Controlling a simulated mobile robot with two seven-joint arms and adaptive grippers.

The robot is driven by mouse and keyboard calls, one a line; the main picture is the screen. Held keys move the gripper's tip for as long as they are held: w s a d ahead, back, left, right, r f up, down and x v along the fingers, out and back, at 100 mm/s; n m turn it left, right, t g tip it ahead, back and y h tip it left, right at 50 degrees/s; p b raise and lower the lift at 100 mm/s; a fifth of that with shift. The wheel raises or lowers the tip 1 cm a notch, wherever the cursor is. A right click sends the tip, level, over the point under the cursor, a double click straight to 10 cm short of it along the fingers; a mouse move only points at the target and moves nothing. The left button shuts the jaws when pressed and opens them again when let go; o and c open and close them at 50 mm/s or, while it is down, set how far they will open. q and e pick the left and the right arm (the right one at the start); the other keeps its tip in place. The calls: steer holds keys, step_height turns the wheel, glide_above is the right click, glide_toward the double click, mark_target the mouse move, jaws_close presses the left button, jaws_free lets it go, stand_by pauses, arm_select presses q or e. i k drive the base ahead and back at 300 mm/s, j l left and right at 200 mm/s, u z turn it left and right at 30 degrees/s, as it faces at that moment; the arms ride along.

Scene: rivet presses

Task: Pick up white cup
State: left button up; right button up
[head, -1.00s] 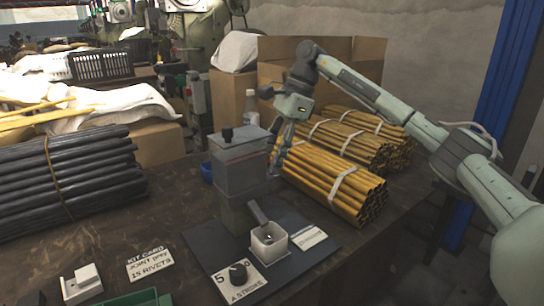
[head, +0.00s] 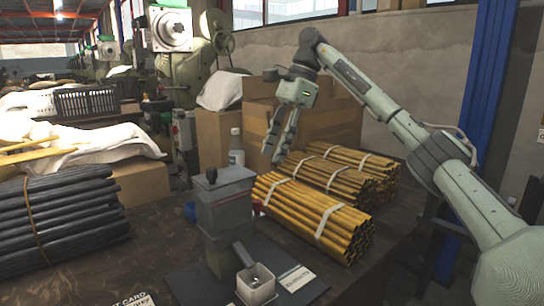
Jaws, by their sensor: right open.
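The white cup (head: 257,287) is a small square white container near the bottom of the head view. It stands on the dark base plate (head: 205,290) of the grey rivet press, under a metal chute (head: 243,254) that slants down to it. My right gripper (head: 273,153) is open and empty. Its fingers point down, well above and behind the cup in the picture, over the far side of the press and bundles. My left gripper is not in view.
The grey press (head: 225,205) stands just behind the cup. Bundles of yellow tubes (head: 312,215) lie to its right, dark tubes (head: 60,220) to the left. A white bottle (head: 236,150) and cardboard boxes (head: 215,140) stand behind. The table between dark tubes and press is largely clear.

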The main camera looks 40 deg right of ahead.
mark_target(256, 284)
steer(key=k, duration=1.5)
